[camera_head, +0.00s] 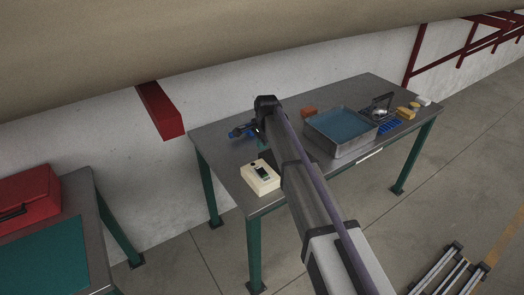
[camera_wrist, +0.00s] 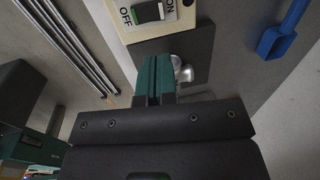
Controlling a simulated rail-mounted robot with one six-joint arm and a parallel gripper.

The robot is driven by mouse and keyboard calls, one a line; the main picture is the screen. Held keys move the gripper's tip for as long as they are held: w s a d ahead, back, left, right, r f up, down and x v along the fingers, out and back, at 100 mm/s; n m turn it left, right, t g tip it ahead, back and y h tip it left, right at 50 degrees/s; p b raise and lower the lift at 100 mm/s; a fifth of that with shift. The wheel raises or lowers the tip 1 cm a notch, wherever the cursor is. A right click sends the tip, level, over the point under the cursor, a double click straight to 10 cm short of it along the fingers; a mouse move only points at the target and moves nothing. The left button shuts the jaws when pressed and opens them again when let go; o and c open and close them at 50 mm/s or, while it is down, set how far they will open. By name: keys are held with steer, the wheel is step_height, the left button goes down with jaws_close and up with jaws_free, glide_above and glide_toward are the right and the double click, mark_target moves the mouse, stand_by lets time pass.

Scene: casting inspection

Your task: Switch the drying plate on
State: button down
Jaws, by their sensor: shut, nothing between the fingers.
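The drying plate's cream control box (camera_head: 261,177) sits near the front left of the steel table. In the wrist view the box (camera_wrist: 124,24) is at the top, cut by the frame edge. Its dark rocker switch (camera_wrist: 149,12) with a green face lies between the labels OFF and ON; I cannot tell which side is pressed. The dark plate (camera_wrist: 202,42) adjoins the box, with shiny metal pieces on it partly behind my fingers. My gripper (camera_wrist: 156,62) has green fingertips closed together, empty, just short of the box in the picture. In the head view my arm hides part of the plate.
A blue scoop-like tool (camera_wrist: 277,42) lies beside the plate. A tray with blue contents (camera_head: 310,133), an orange-brown block (camera_head: 309,112) and small yellow pieces (camera_head: 405,112) stand farther right. A red case (camera_head: 28,190) is on another table at left.

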mark_target(260, 168)
steer(key=f+b, duration=0.3)
steer(key=f, duration=0.1)
steer(key=w+f+b, duration=0.1)
steer(key=f+b, duration=0.3)
steer(key=a+f+b, duration=0.1)
steer(key=f+b, duration=0.2)
steer(key=shift+w+f, duration=0.15)
steer(key=shift+f, duration=0.25)
steer(key=shift+r, duration=0.1)
